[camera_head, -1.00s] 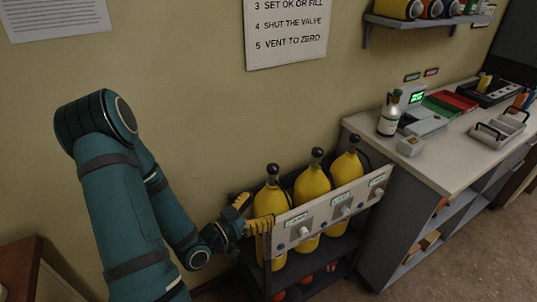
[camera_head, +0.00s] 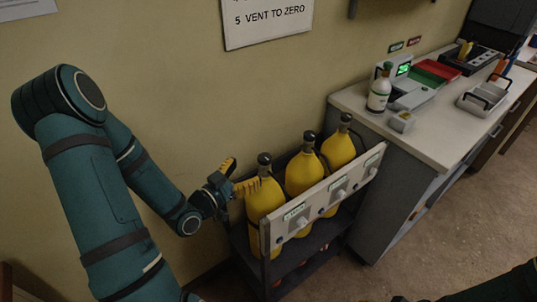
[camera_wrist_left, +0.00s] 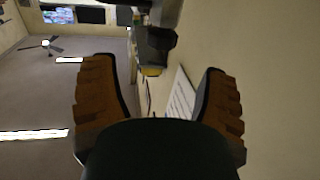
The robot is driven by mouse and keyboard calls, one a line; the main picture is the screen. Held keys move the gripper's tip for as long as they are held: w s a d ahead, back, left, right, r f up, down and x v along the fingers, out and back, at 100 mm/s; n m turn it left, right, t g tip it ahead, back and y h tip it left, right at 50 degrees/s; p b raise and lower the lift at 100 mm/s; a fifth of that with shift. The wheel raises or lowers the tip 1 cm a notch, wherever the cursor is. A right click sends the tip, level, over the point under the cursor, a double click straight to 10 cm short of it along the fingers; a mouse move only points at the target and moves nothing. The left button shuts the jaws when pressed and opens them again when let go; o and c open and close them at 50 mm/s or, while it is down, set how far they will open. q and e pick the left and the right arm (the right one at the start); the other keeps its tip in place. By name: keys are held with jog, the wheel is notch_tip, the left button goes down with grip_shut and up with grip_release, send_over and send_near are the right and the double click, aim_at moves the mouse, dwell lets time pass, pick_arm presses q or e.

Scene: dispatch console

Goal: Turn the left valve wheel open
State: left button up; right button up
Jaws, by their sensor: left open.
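Three yellow cylinders with black tops stand in a dark rack. The left cylinder (camera_head: 264,205) has a dark valve top (camera_head: 264,159). A pale front panel (camera_head: 318,205) carries several light knobs, the left one (camera_head: 300,222) at its near end. I cannot tell which part is the left valve wheel. My left gripper (camera_head: 238,176) is open and empty, its yellow fingers just left of the left cylinder's top. In the left wrist view, its fingers (camera_wrist_left: 160,100) are spread, and a dark fitting (camera_wrist_left: 153,45) lies beyond them, not gripped. My right gripper is not in view.
A counter (camera_head: 420,135) to the right holds a bottle (camera_head: 379,88), a device with a green display and trays. The wall is close behind the rack. Open floor (camera_head: 450,240) lies at the front right. Part of my right arm shows at bottom right.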

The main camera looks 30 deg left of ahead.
aim_at(265, 160)
pick_arm(q)
jog(key=w, duration=0.3)
jog(key=w+d, duration=0.1)
jog(key=w, duration=0.2)
jog(key=w+d, duration=0.1)
jog(key=w, duration=0.3)
grip_shut()
